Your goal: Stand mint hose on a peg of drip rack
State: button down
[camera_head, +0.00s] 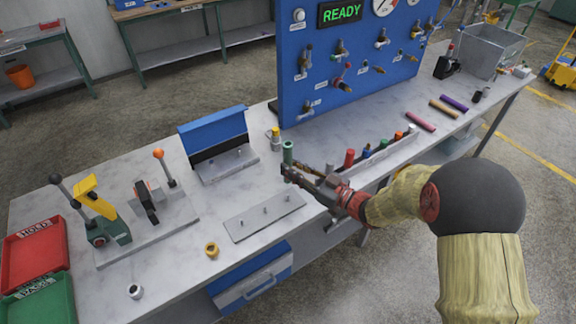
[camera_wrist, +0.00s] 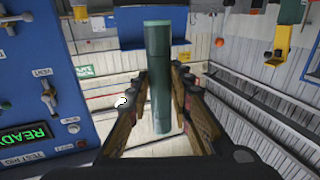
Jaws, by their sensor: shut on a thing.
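The mint hose (camera_head: 288,153) is a short green tube, standing roughly upright in my gripper (camera_head: 291,174), above the bench. In the wrist view the hose (camera_wrist: 158,75) runs lengthwise between the two fingers of my gripper (camera_wrist: 160,95), which is shut on it. The drip rack appears to be the flat grey plate (camera_head: 240,228) with upright pegs (camera_head: 264,211), lying on the bench below and left of my gripper in the head view. The pegs I can make out are bare. My gripper and the hose are apart from the plate.
A blue-backed stand (camera_head: 213,130) is behind the plate, with a yellow-topped fitting (camera_head: 276,140) beside it. A long tray (camera_head: 385,160) with coloured pieces lies right of the gripper. A lever fixture (camera_head: 108,225) stands left. A brass ring (camera_head: 211,249) lies near the plate.

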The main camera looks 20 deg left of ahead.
jog(key=shift+f, duration=0.1)
jog(key=shift+f+b, duration=1.85)
jog(key=shift+f, duration=1.05)
jog(key=shift+f+b, duration=1.35)
jog(key=shift+f, duration=0.9)
jog(key=c, duration=1.5)
grip_release()
jog(key=shift+s+d, duration=0.1)
jog(key=shift+d, duration=0.05)
jog(key=v, duration=1.1)
jog(key=shift+d, duration=0.35)
